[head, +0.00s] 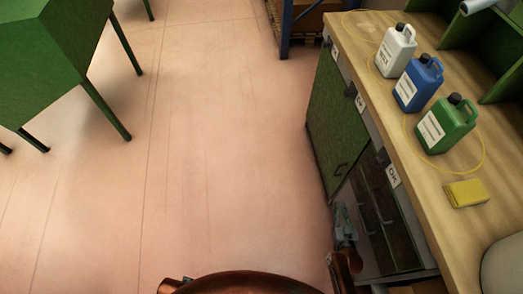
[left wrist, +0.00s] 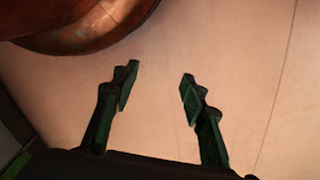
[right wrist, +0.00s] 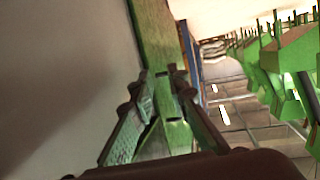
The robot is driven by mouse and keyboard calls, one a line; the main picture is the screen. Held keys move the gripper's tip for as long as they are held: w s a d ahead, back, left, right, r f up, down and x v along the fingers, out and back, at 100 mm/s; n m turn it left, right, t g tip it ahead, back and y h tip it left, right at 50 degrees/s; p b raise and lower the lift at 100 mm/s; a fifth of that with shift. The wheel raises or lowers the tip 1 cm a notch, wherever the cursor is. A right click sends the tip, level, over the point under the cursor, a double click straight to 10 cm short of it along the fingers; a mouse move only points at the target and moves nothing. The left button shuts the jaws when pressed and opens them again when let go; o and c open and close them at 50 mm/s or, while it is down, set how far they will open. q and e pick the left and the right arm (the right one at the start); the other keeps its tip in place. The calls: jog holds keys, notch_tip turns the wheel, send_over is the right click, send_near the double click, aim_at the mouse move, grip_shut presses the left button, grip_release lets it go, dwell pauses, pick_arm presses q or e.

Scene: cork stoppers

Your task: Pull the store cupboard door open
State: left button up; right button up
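The cupboard's green door (head: 334,118) is on the front of the workbench and looks shut. Its small dark handle (head: 340,169) is near the lower edge in the head view. My right gripper (head: 342,210) is beside the bench front, nearer to me than the handle and apart from it. In the right wrist view its fingers (right wrist: 164,76) are a little apart, with a green panel (right wrist: 154,35) beyond. I see nothing clearly held. My left gripper (left wrist: 158,80) is open and empty above the floor in the left wrist view; it is not in the head view.
A drawer front (head: 390,222) with bar handles is beside the door. White (head: 395,50), blue (head: 418,84) and green (head: 446,125) canisters and a yellow block (head: 466,193) are on the worktop (head: 448,222).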

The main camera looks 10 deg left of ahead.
aim_at(337, 171)
pick_arm(q)
notch_tip(337, 171, up, 6)
jog(key=b, duration=0.4)
pick_arm(e)
jog(key=w+a+r+t, duration=0.1)
jog(key=w+r, duration=0.1)
jog(key=w, duration=0.3)
jog(key=w+a+r+t+b, duration=0.1)
jog(key=w+r, duration=0.1)
jog(key=w, duration=0.3)
jog(key=w+a+r+t+b, duration=0.1)
jog(key=w+r, duration=0.1)
jog(key=w, duration=0.3)
jog(key=shift+w+a+r, duration=0.1)
jog(key=shift+a+r, duration=0.2)
jog(key=shift+r, duration=0.1)
pick_arm(q)
jog(key=w+d+f+t+h, duration=0.1)
jog(key=w+d+f+t, duration=0.1)
jog(key=w+d+f, duration=0.2)
jog(key=shift+w+f+b, duration=0.3)
jog(key=shift+w+f, duration=0.35)
pick_arm(e)
jog(key=shift+w+r, duration=0.15)
jog(key=shift+w, duration=0.35)
jog(key=shift+c, duration=0.7)
pick_arm(q)
jog(key=shift+a, duration=0.1)
pick_arm(e)
grip_shut()
